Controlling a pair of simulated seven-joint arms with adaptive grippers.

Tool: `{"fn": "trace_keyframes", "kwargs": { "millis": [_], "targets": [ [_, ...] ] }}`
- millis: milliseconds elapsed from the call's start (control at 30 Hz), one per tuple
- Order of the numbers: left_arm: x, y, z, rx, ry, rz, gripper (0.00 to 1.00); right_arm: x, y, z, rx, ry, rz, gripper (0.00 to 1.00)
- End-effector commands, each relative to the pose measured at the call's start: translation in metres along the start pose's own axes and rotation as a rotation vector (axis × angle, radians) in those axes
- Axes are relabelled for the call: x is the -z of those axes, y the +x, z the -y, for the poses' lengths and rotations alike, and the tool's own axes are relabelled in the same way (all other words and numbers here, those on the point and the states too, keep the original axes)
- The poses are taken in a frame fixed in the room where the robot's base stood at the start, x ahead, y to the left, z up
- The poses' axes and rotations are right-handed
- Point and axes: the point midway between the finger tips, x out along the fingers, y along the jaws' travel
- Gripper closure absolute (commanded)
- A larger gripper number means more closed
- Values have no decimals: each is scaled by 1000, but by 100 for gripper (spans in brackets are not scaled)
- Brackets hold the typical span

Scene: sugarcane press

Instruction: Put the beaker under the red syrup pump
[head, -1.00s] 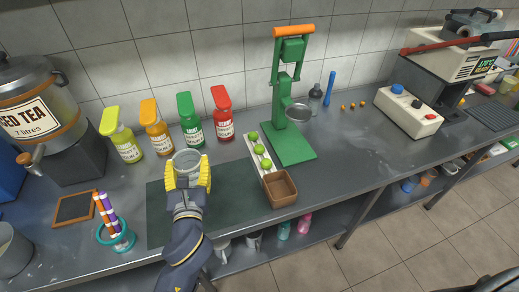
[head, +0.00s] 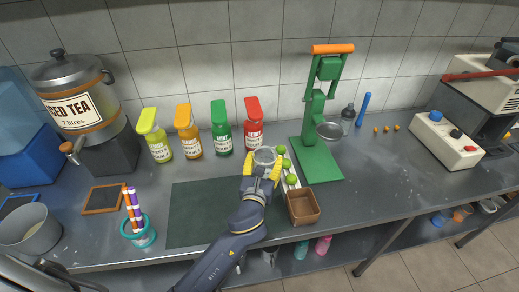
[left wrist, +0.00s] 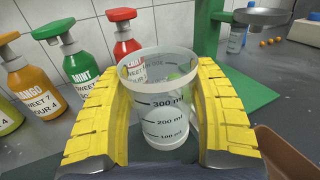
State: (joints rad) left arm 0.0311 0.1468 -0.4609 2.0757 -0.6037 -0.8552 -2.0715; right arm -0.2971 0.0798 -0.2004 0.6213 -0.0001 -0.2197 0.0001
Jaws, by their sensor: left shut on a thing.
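My left gripper (head: 263,170) has yellow fingers and is shut on the clear beaker (head: 265,157), one finger on each side. In the left wrist view the beaker (left wrist: 160,105) is upright, with volume marks, and looks empty. The red syrup pump bottle (head: 253,125) stands at the right end of the bottle row, just behind the beaker; in the left wrist view the red pump (left wrist: 123,38) is behind and left of the beaker. I cannot tell whether the beaker touches the counter. My right gripper is not in view.
Yellow (head: 155,135), orange (head: 187,131) and green (head: 221,128) pump bottles stand left of the red one. A tray with limes (head: 290,181), a brown box (head: 303,206) and a green press (head: 316,160) are to the right. A dark mat (head: 205,212) lies bare in front.

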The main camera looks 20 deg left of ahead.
Motion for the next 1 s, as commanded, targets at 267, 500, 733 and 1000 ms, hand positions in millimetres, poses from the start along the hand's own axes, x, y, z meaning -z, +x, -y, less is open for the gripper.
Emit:
{"fn": "trace_keyframes", "kwargs": {
  "millis": [267,500,733,1000],
  "targets": [
    [-1,60,-25,-2,1,2,68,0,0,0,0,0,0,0],
    [-1,109,-46,-2,0,0,68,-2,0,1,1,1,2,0],
    [12,135,-56,-1,-4,-4,68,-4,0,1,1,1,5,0],
    [30,135,-56,-1,0,0,68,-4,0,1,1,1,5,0]
  ]
}}
